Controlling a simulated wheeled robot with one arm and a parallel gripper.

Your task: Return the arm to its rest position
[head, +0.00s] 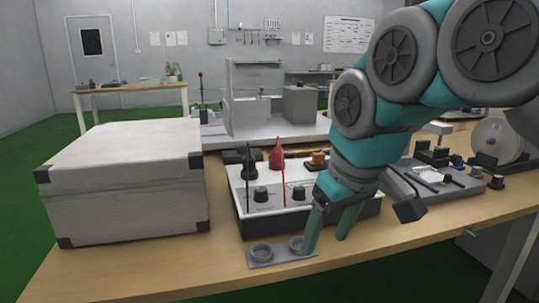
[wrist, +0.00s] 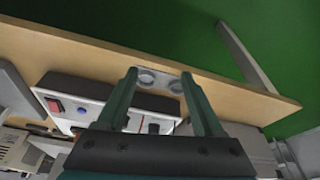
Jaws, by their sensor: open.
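My arm reaches in from the right in the head view, and my gripper (head: 328,240) points down near the table's front edge. Its two fingers are apart with nothing visible between them. In the wrist view my gripper (wrist: 160,85) also shows spread fingers. A small grey plate with two round cups (head: 262,252) lies on the table at the front, and the left finger overlaps its right end in the picture. I cannot tell whether they touch. The plate also shows between the fingertips in the wrist view (wrist: 161,80).
A white control box (head: 235,185) with knobs and red and black probes stands behind the gripper. A large white case (head: 125,185) is at the left. A grey tray of parts (head: 440,185) and a spool (head: 497,140) are at the right. The wooden table's front strip (head: 190,265) is mostly clear.

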